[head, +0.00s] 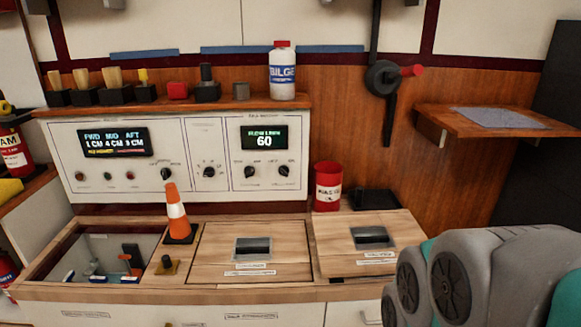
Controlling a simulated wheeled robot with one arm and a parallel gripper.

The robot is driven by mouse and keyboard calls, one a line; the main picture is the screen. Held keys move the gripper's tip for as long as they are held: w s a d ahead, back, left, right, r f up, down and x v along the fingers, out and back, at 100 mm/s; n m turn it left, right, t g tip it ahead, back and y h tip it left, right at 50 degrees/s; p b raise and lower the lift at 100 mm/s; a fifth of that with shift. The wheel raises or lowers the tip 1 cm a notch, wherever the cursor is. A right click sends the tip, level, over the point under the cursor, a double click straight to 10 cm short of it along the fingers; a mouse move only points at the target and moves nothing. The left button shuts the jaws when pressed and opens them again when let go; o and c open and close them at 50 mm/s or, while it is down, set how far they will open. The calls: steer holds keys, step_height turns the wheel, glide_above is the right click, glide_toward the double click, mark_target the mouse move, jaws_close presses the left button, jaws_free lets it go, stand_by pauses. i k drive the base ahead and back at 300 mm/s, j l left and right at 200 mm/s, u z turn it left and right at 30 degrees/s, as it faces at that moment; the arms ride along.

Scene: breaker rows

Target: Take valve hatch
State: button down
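Two light wooden hatches lie in the counter top. The middle hatch (218,265) has a dark recessed pull in a metal frame (252,248) and small label strips. The right hatch (340,262) has a similar recessed pull (371,237) and a label strip. The labels are too small to read, so I cannot tell which is the valve hatch. At the left, an uncovered compartment (137,246) shows small blue, white and red parts inside. My gripper is not in view; only my grey and teal arm shows at the lower right.
An orange cone (177,215) stands between the open compartment and the middle hatch. A small brass fitting (166,265) is in front of it. A red can (327,187) and a black tray (375,200) stand behind the right hatch. A wooden shelf (460,125) juts out at right.

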mark_target(349, 245)
steer(key=i+j+z, duration=0.2)
steer(key=j+z, duration=0.2)
steer(key=i+j+z, duration=0.1)
steer(key=j+z, duration=0.25)
steer(key=j, duration=0.15)
steer(key=j+z, duration=0.4)
steer(key=i+j, duration=0.05)
steer(key=j, duration=0.05)
